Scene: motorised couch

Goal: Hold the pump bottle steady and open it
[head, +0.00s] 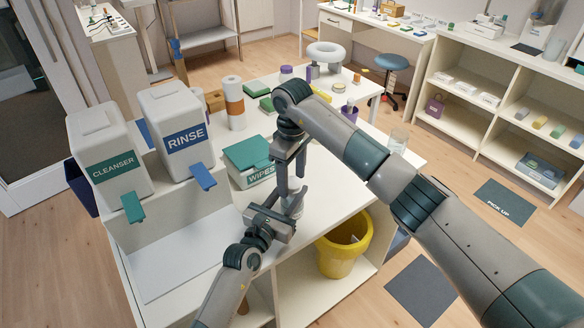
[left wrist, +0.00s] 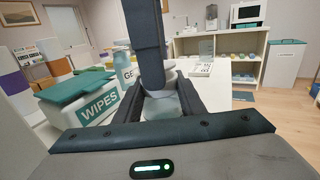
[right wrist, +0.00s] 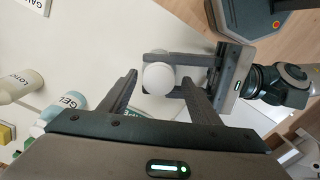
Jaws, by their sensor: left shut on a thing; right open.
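The pump bottle (head: 292,204) stands near the front edge of the white table, mostly hidden by my grippers in the head view. My left gripper (head: 280,216) is shut around its body, which shows pale and translucent between the fingers in the left wrist view (left wrist: 163,106). My right gripper (head: 290,182) points down from above. In the right wrist view the bottle's round white top (right wrist: 158,78) lies between its open fingers, and the left gripper (right wrist: 180,72) clasps below it. I cannot tell whether the right fingers touch the top.
A teal-lidded wipes box (head: 248,160) stands close left of the grippers. A bottle marked GEL (left wrist: 126,72) is near too. The cleanser (head: 108,160) and rinse (head: 180,130) dispensers stand at the left. A yellow bin (head: 340,252) is below the table edge.

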